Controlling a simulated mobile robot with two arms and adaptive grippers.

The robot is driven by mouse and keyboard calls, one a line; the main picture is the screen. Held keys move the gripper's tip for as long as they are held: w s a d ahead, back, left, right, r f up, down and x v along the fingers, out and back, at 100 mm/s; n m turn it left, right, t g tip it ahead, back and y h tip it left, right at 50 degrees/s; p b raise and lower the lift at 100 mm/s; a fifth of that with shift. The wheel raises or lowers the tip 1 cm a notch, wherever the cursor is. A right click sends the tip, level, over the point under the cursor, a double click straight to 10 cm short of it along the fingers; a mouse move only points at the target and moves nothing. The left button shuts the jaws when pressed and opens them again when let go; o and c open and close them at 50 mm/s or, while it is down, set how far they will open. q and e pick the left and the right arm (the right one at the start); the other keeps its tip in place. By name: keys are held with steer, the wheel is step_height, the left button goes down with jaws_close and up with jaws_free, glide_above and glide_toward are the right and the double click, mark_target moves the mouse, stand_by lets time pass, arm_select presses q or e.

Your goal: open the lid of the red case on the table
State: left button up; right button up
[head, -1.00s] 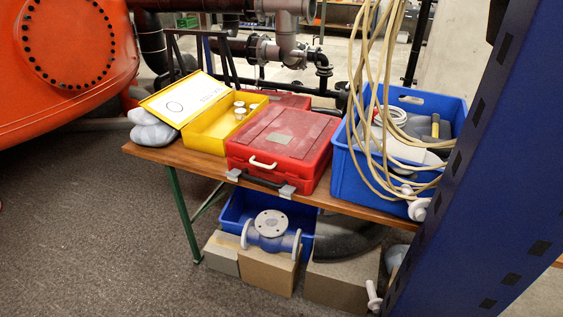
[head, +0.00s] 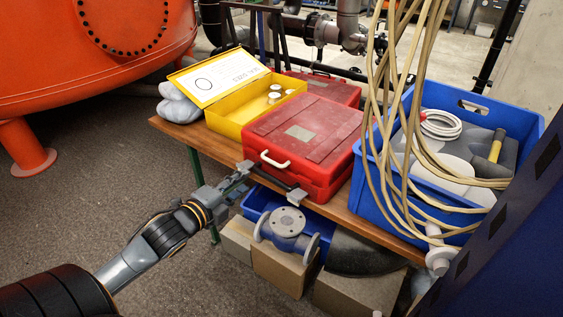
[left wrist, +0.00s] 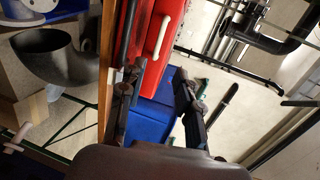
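The red case (head: 318,122) lies flat on the wooden table with its lid closed. It has a grey label on top, a white handle (head: 275,160) on its front and a dark bar with grey clips below. My left gripper (head: 243,172) is in front of the case's left front corner, near table-edge height. In the left wrist view my left gripper (left wrist: 158,80) is open with nothing between the fingers. The red case (left wrist: 150,60) and white handle (left wrist: 160,37) show just beyond the fingertips. Whether a finger touches the case I cannot tell. My right gripper is out of view.
An open yellow case (head: 240,115) stands left of the red case, another red case (head: 335,88) behind. A blue crate (head: 375,195) with hanging hoses is close on the right. Under the table are a valve (head: 288,222) and boxes (head: 283,268). Floor at left is clear.

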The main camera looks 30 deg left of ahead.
mark_target(271, 162)
arm_select(q)
steer(key=x, duration=1.3)
steer(key=shift+w+f, duration=0.1)
jaws_close()
